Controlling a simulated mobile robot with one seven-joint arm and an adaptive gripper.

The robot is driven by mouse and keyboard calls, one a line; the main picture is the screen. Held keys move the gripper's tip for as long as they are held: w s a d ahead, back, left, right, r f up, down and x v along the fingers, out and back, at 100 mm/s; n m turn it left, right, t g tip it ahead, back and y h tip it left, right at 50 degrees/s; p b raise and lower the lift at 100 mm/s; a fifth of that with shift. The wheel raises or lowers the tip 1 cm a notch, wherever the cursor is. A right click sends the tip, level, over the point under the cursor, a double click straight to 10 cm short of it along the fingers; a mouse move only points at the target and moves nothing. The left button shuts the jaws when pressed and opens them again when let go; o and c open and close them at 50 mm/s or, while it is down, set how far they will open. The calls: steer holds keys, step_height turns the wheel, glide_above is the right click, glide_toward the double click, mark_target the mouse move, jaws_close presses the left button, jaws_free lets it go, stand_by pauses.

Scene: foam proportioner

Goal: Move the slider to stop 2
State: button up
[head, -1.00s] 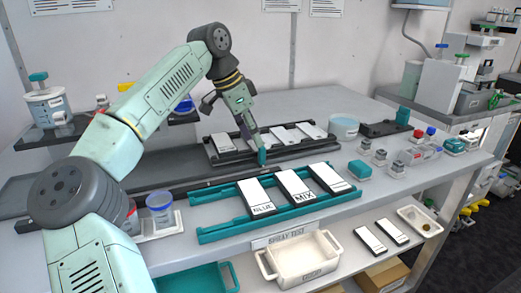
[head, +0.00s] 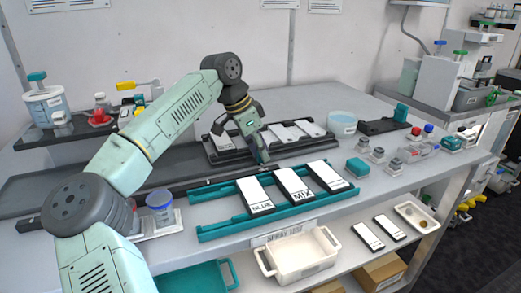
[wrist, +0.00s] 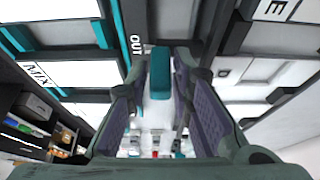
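The slider's teal knob (wrist: 159,75) shows in the wrist view beside a black strip marked OUT. My gripper (head: 263,158) is low over the dark rail (head: 180,186) between the two racks in the head view. In the wrist view its fingers (wrist: 163,62) stand apart, one on each side of the knob, and a narrow gap seems to show at the right. I cannot see clear contact with the knob. In the head view the gripper mostly hides the knob. I cannot make out a label for stop 2.
A teal rack (head: 215,232) with BLUE and MIX plates stands in front of the rail. A black rack (head: 222,160) with white plates stands behind. A blue cup (head: 160,208) is at left, and small containers (head: 377,154) are at right. A white bin (head: 298,256) is below.

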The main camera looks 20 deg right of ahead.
jaws_close()
stand_by(0.3)
steer(key=a, duration=1)
steer(key=a+b, duration=0.1)
steer(key=a, duration=0.4)
steer(key=shift+s, duration=0.25)
steer(key=shift+o, duration=2)
jaws_free()
